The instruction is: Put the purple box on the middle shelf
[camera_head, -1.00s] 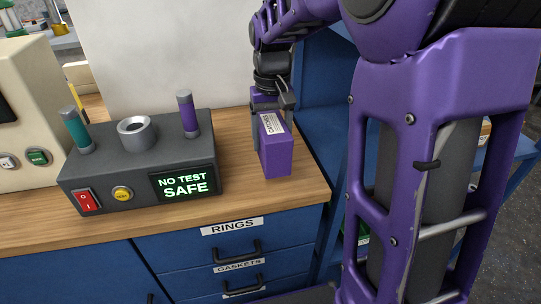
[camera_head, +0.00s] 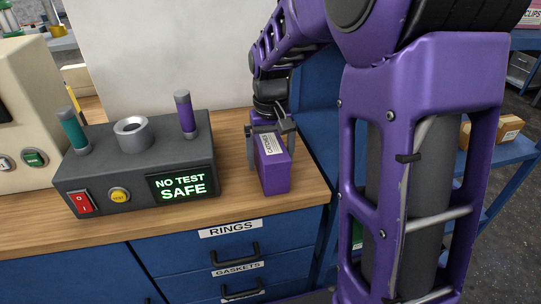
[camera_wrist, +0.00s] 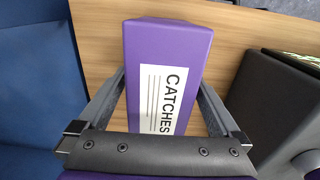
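The purple box (camera_head: 272,172), labelled CATCHES, stands on the wooden worktop near its right end. It also shows in the wrist view (camera_wrist: 190,50), upright between my fingers. My gripper (camera_head: 270,148) reaches down over it with one finger on each side. In the wrist view my gripper (camera_wrist: 165,100) shows gaps between the fingers and the box sides, so it is open around the box. A blue shelf (camera_head: 516,150) with brown boxes stands at the right, partly hidden by my arm; I cannot tell if it is the middle one.
A dark tester (camera_head: 135,165) reading NO TEST SAFE stands left of the box. It carries a teal cylinder (camera_head: 73,130), a metal ring (camera_head: 131,133) and a purple cylinder (camera_head: 186,113). A blue panel (camera_head: 318,115) rises right of the worktop. Drawers (camera_head: 230,255) are below.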

